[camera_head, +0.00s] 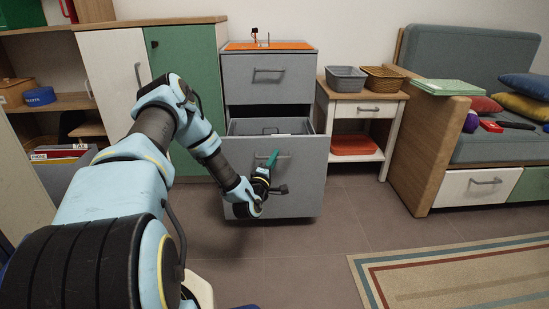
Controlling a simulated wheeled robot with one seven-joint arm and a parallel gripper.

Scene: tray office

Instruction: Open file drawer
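A grey file cabinet (268,75) with an orange top stands against the wall. Its lower, deep file drawer (301,185) is pulled out towards me, and I can see into it from above. The upper drawer (239,84) looks shut. My gripper (272,160) is in front of the lower drawer's face, near its upper middle, by the drawer's handle. A teal finger points up; the other finger and much of the handle are hidden. I cannot tell whether the fingers touch or grip the handle.
A small side table (358,97) with baskets stands close to the right of the cabinet, beside a grey sofa bench (469,70). A green-doored cupboard (190,65) stands to the left. The tiled floor in front is clear up to the rug (470,278).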

